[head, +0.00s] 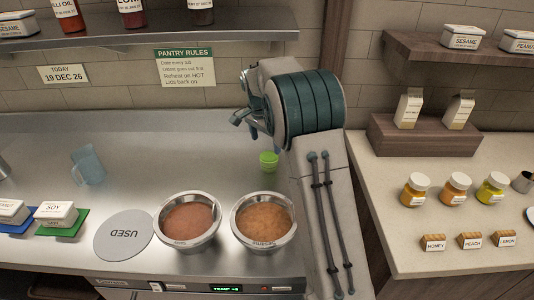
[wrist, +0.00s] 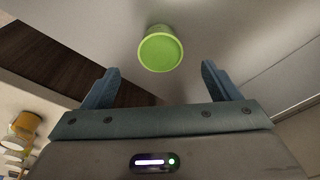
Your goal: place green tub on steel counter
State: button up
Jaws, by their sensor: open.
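The green tub (head: 268,161) stands upright on the steel counter (head: 130,135), behind the two round sauce wells. In the head view my gripper (head: 252,140) is above and just left of the tub, partly hidden by my own wrist. In the wrist view the green tub (wrist: 160,50) lies ahead of and between the two blue fingers of my gripper (wrist: 160,85). The fingers are spread apart, with nothing between them, and do not touch the tub.
Two steel wells of sauce (head: 188,222) (head: 263,220) sit at the counter's front. A grey USED disc (head: 123,245) and a blue jug (head: 88,165) are to the left. The steel is bare between jug and tub. A pale counter (head: 430,160) with jars is at right.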

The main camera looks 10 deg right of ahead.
aim_at(264, 159)
jog(key=s+r+n, duration=0.3)
jog(key=s+r, duration=0.5)
jog(key=s, duration=0.1)
jog(key=s+d+f+n+t+y, duration=0.1)
jog(key=s+n, duration=0.7)
jog(key=s, duration=1.9)
jog(key=shift+s+f+t, duration=0.3)
jog(key=shift+f+t, duration=0.2)
jog(key=shift+f, duration=0.25)
